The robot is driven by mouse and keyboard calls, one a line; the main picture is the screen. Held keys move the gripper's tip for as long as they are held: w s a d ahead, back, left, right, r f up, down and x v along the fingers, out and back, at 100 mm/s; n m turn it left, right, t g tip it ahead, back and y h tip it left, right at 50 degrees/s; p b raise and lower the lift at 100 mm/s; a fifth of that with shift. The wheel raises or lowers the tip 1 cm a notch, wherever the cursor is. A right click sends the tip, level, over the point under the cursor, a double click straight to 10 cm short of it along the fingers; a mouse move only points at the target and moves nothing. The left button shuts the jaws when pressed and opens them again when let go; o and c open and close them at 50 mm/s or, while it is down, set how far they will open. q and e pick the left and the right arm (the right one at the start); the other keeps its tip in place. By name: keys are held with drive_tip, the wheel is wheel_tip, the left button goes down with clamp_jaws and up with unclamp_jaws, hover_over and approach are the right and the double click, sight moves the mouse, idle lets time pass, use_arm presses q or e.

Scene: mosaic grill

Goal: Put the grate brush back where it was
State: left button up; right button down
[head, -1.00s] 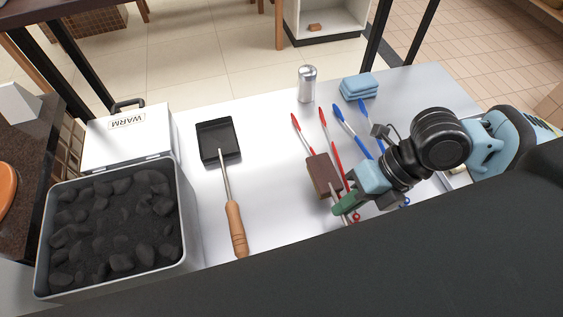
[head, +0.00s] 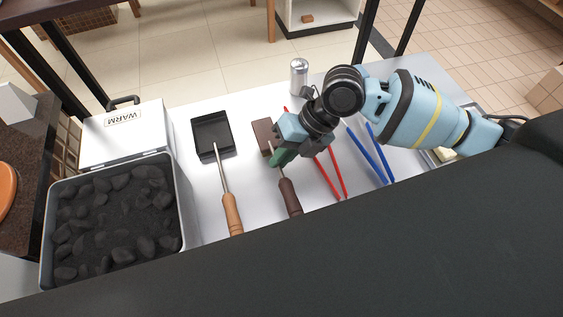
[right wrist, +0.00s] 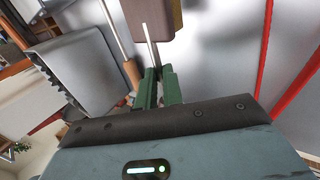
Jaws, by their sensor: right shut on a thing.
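The grate brush has a brown block head (head: 265,134), a thin metal shaft and a dark brown handle (head: 289,196). My right gripper (head: 279,158) is shut on the brush's shaft, just below the head. In the right wrist view the brush head (right wrist: 154,16) and shaft run up from between the green fingers (right wrist: 160,85). The brush lies roughly parallel to the wooden-handled pan tool, on its right. I cannot tell whether the brush touches the table. My left gripper is not in view.
A black pan (head: 212,136) with a wooden handle (head: 232,213) lies left of the brush. Red tongs (head: 327,178) and blue tongs (head: 370,155) lie to its right. A silver can (head: 299,75) stands behind. A charcoal box (head: 183,215) and a white WARM box (head: 130,140) stand left.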

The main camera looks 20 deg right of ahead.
drive_tip(key=shift+w+a+f, duration=0.1)
drive_tip(key=shift+w+f, duration=0.1)
drive_tip(key=shift+f, duration=1.5)
drive_tip(key=c, duration=1.5)
unclamp_jaws()
drive_tip(key=shift+c, duration=0.2)
drive_tip(key=v, duration=1.2)
